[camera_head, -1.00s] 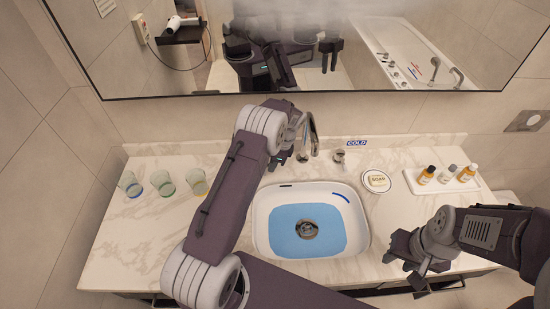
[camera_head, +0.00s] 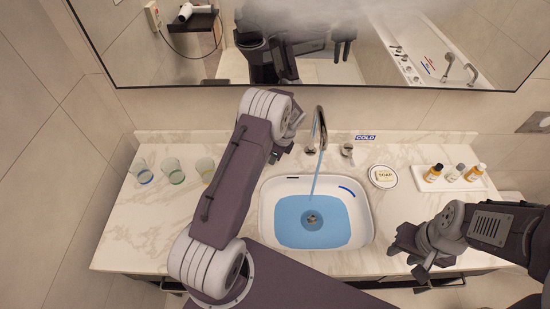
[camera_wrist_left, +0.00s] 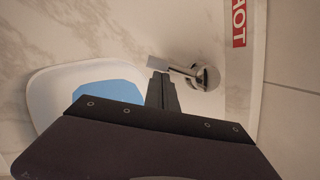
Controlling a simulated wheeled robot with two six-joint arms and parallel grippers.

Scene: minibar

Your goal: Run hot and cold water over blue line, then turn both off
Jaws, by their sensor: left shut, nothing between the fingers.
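Water (camera_head: 314,172) runs from the chrome faucet (camera_head: 318,128) into the white sink basin (camera_head: 266,208). Blue water (camera_head: 295,232) lies in the basin around the drain. The short blue line (camera_head: 347,191) is on the basin's back right wall, just above the water's edge. My left gripper (camera_wrist_left: 160,82) is shut and empty, its tips at the lever of the hot handle (camera_wrist_left: 205,77); I cannot tell whether they touch. The cold handle (camera_head: 347,150) stands right of the faucet. My right gripper (camera_head: 410,260) looks open and empty over the counter's front right.
Several glasses (camera_head: 173,170) stand on the left of the counter. A round soap dish (camera_head: 383,177) and a white tray (camera_head: 448,186) with small bottles are on the right. A mirror (camera_head: 200,98) spans the wall behind. The COLD label (camera_head: 365,138) is behind the cold handle.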

